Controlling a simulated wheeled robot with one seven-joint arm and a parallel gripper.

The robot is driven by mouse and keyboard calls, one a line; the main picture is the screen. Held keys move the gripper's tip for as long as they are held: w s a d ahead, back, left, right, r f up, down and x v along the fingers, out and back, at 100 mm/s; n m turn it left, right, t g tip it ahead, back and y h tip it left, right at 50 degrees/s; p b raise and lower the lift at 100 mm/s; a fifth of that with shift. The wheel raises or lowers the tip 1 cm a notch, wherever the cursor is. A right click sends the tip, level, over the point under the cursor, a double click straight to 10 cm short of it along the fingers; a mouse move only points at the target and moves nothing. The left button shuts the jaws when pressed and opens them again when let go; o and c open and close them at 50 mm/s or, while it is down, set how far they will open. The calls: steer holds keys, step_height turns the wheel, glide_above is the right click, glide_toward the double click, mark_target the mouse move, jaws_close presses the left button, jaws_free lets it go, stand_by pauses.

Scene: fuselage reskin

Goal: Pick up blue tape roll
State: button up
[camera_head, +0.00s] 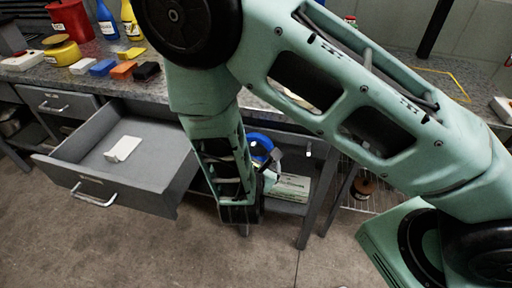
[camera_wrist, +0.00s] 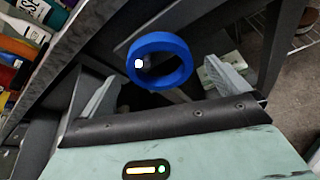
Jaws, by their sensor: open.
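The blue tape roll (camera_wrist: 184,64) is a ring just beyond and between the fingers of my gripper (camera_wrist: 161,74) in the wrist view. The fingers are spread wide, with a visible gap on either side of the roll. In the head view the roll (camera_head: 260,141) shows partly behind my forearm, below the bench edge. My gripper (camera_head: 268,176) points in under the bench there and is mostly hidden by my arm. What the roll rests on is hard to tell.
An open grey drawer (camera_head: 150,170) with a small white item (camera_head: 122,149) juts out left of my arm. The bench top (camera_head: 40,74) holds bottles and coloured blocks. A box with a printed label (camera_head: 291,187) and a brown spool (camera_head: 363,187) are under the bench.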

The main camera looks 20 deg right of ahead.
steer(key=shift+a+p+x, duration=0.1)
steer(key=shift+p+x, duration=0.2)
steer(key=shift+x, duration=1.4)
steer(key=shift+a+p+x, duration=0.15)
steer(key=shift+p+x, duration=0.15)
steer(key=shift+x, duration=1.35)
steer(key=shift+w+f, duration=0.1)
steer(key=shift+f, duration=0.05)
steer(key=c, duration=0.8)
